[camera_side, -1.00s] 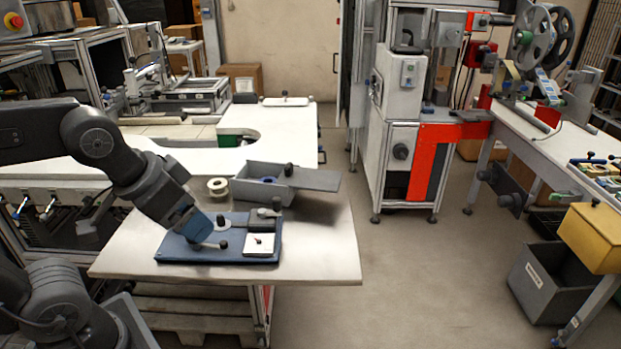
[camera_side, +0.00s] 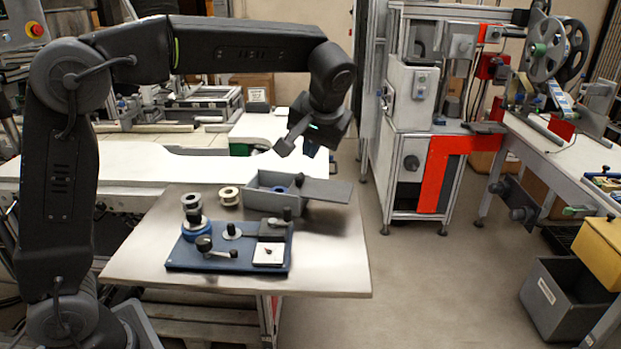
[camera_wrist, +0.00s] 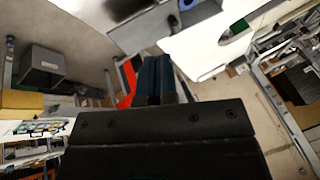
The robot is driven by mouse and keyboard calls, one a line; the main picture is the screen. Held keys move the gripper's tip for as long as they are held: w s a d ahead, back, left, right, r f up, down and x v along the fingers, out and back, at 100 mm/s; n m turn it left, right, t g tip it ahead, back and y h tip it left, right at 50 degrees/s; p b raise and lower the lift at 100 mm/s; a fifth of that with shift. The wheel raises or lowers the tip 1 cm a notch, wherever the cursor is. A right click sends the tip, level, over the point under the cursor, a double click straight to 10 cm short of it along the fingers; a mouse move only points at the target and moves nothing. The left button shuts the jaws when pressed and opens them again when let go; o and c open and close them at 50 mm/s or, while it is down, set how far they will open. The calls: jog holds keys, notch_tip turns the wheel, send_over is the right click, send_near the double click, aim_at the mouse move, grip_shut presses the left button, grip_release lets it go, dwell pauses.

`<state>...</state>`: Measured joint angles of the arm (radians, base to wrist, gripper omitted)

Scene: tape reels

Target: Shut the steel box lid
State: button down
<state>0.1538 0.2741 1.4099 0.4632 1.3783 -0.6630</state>
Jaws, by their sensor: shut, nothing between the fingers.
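The steel box (camera_side: 262,200) is a grey open-topped box at the back right of the small table. Its lid (camera_side: 328,190) is a flat grey plate sticking out to the right past the box, with a dark knob (camera_side: 299,180) near its left end. The box is partly uncovered, and a blue ring (camera_side: 280,189) shows inside. My gripper (camera_side: 284,148) is above and behind the box, apart from it and the lid. In the wrist view its fingers (camera_wrist: 157,62) are together with nothing between them. Part of the box shows at the top edge of that view (camera_wrist: 205,12).
A blue fixture board (camera_side: 205,262) with knobs and a white square stands in front of the box. A blue-based reel stack (camera_side: 193,225) stands at its back left. A cream reel (camera_side: 229,196) is just left of the box. The table's right front is clear.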

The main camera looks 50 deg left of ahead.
jog(key=w+d+f+n+g+y, duration=0.1)
jog(key=w+f+n+y, duration=0.15)
jog(key=w+f, duration=0.4)
send_near(304, 185)
jog(key=w+f, duration=0.1)
jog(key=f, duration=0.1)
jog(key=w+f, duration=0.1)
jog(key=f, duration=0.1)
jog(key=shift+w+d, duration=0.15)
jog(key=shift+w, duration=0.05)
jog(key=a, duration=0.1)
jog(key=s+a, duration=0.1)
jog(key=a, duration=0.1)
jog(key=shift+s+f, duration=0.25)
jog(key=shift+f, duration=0.1)
jog(key=shift+s+a, duration=0.3)
jog(key=shift+a, duration=0.1)
jog(key=s+a, duration=0.2)
jog(key=a, duration=0.1)
jog(key=s+a, duration=0.2)
jog(key=a, duration=0.2)
jog(key=s+a, duration=0.2)
jog(key=a, duration=0.1)
jog(key=shift+s+a, duration=0.15)
jog(key=shift+s, duration=0.1)
